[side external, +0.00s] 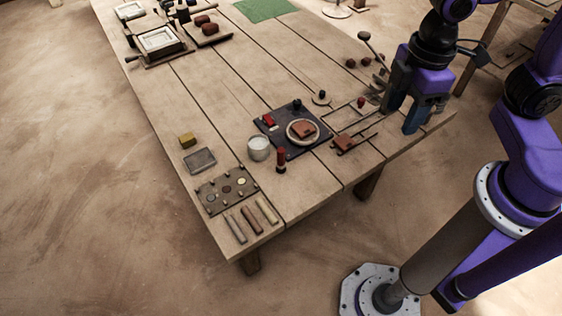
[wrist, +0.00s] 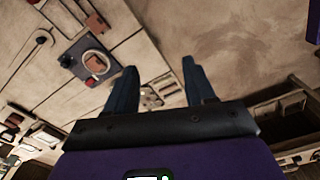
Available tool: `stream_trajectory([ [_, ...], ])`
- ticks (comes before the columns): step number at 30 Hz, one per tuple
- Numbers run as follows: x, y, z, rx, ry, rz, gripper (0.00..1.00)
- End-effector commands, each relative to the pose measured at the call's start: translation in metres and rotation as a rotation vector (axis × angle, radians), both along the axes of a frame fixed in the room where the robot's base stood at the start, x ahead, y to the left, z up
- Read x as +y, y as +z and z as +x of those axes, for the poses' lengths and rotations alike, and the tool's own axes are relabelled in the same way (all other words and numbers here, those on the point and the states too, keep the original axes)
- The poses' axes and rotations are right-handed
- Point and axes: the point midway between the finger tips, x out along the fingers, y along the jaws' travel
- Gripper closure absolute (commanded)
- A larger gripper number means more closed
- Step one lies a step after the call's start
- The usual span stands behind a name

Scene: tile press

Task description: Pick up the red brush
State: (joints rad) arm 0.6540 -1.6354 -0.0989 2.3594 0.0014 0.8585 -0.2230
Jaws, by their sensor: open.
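A small upright red piece with a dark lower part, which looks like the red brush (side external: 281,160), stands on the table in the side view, just below the dark mat (side external: 293,152) and right of a pale cup. I cannot make it out in the wrist view, where a finger may hide it. A flatter red block (side external: 268,120) lies on the mat. My gripper (side external: 400,121) is open and empty, over the table's right part and well apart from the brush. In the wrist view my gripper (wrist: 160,65) shows both fingers spread with nothing between them.
The mat holds a pale ring (side external: 302,132) with a brown tile in it. The pale cup (side external: 258,148) stands beside the mat. A tile frame (side external: 356,129) lies between mat and gripper. A palette (side external: 227,189) and several sticks lie near the front corner. The table's middle is clear.

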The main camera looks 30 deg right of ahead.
Motion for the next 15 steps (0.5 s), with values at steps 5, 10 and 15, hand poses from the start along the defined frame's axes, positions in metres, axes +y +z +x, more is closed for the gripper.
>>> stream_trajectory([
  [5,0.033,-0.012,0.045,0.003,0.068,-0.009,0.46],
  [10,0.061,-0.027,0.087,0.004,0.133,-0.013,0.46],
  [15,0.085,-0.047,0.126,0.005,0.197,-0.016,0.46],
])
